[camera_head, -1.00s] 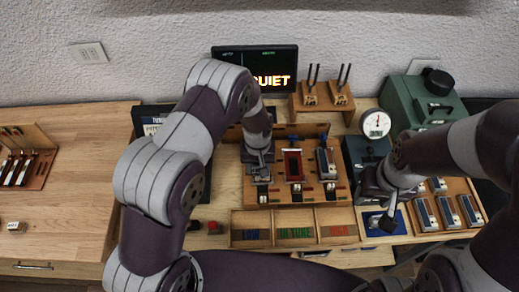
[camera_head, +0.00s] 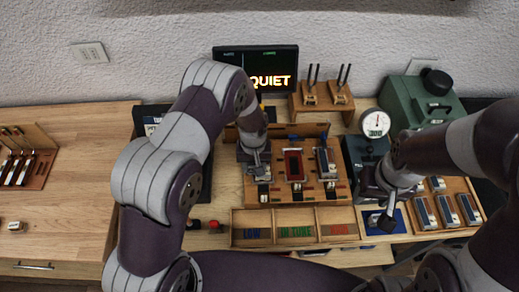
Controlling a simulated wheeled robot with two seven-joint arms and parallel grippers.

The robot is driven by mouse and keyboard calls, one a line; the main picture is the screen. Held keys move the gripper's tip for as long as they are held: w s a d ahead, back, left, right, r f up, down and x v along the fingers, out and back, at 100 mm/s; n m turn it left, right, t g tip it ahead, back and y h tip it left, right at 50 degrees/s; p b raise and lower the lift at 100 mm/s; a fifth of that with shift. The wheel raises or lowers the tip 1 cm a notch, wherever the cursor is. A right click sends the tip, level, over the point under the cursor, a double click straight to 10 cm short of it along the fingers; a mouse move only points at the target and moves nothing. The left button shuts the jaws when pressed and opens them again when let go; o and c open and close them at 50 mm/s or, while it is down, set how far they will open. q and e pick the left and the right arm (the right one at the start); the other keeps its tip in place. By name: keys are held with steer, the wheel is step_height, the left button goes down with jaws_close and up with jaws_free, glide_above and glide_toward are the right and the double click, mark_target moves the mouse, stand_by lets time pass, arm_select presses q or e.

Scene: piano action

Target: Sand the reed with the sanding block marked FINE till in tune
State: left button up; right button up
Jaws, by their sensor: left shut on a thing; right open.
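My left gripper (camera_head: 257,168) is at the left slot of the wooden reed fixture (camera_head: 318,196). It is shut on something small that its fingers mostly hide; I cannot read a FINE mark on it. The fixture also holds a red-framed dark piece (camera_head: 293,166) in the middle and a grey metal piece (camera_head: 326,163) at right. My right gripper (camera_head: 388,219) is open and empty above a blue mat (camera_head: 402,226). The screen (camera_head: 262,68) reads QUIET. I cannot make out the reed itself.
A wooden tray (camera_head: 294,244) with blue, green and red lettering lies in front. A round gauge (camera_head: 374,122) and green machine (camera_head: 425,98) stand at back right. Several grey pieces (camera_head: 447,211) sit in a right-hand rack. The left bench top is mostly clear.

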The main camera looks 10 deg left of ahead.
arm_select(q)
steer(key=shift+w+d+r, duration=0.1)
steer(key=shift+d+r, duration=0.1)
steer(key=shift+r, duration=0.85)
steer(key=shift+d+r+p, duration=0.15)
steer(key=shift+r+p, duration=0.05)
steer(key=shift+p, duration=0.15)
steer(key=shift+d+r, duration=0.1)
steer(key=shift+r, duration=0.2)
steer(key=shift+a+r+p, duration=0.3)
steer(key=shift+r+p, duration=0.4)
steer(key=shift+r, duration=0.05)
steer(key=shift+d+r+p, duration=0.15)
steer(key=shift+r+p, duration=0.4)
steer(key=shift+r, duration=0.2)
steer(key=shift+r+p, duration=0.6)
steer(key=shift+r, duration=0.3)
arm_select(e)
steer(key=r, duration=0.1)
steer(key=d+r, duration=0.1)
steer(key=r, duration=0.2)
steer(key=shift+s+d+r, duration=0.3)
steer(key=shift+s+r, duration=0.05)
